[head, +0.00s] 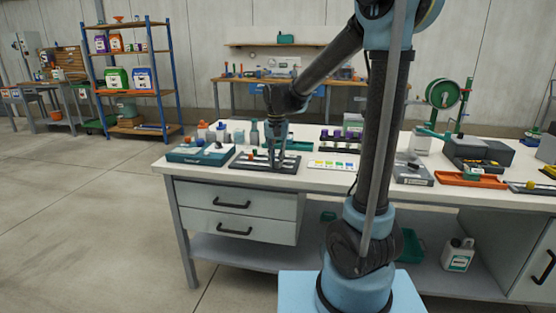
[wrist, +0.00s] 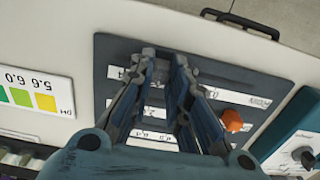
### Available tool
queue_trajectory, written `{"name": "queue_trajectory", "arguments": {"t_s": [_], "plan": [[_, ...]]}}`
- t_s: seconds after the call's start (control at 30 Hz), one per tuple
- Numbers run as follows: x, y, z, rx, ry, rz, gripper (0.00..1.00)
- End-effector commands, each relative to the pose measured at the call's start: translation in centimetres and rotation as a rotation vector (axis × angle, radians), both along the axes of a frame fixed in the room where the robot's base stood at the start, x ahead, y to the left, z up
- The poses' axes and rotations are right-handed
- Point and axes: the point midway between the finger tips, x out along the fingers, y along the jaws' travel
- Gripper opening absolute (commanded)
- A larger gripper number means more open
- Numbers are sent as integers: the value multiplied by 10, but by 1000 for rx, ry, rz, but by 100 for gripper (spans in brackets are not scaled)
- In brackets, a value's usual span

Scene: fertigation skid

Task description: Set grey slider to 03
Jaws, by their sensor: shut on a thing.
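The dark slider panel (head: 236,165) lies on the white workbench, and it also shows in the wrist view (wrist: 107,55). It has several pale scale strips with dark markings, too small to read. An orange knob (wrist: 231,120) stands on one strip, to the right of my fingers. My gripper (head: 276,164) points down onto the panel. The slider's exact reading cannot be made out.
A teal-edged box (head: 198,154) sits left of the panel, and a pH colour card (head: 331,165) lies right of it. Bottles (head: 254,133) stand behind. Orange trays (head: 470,180) and grey boxes are farther right. The bench front edge is clear.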

Motion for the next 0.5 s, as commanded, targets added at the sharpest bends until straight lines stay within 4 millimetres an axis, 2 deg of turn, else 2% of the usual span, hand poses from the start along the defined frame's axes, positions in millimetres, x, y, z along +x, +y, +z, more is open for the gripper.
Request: {"name": "queue_trajectory", "arguments": {"t_s": [0.23,0.27,0.33,0.5], "plan": [[1,0,1,0,-2,-1,0],[1,1,1,0,-2,-1,21],[1,1,0,0,-2,0,37],[0,1,0,0,-1,1,37]]}}
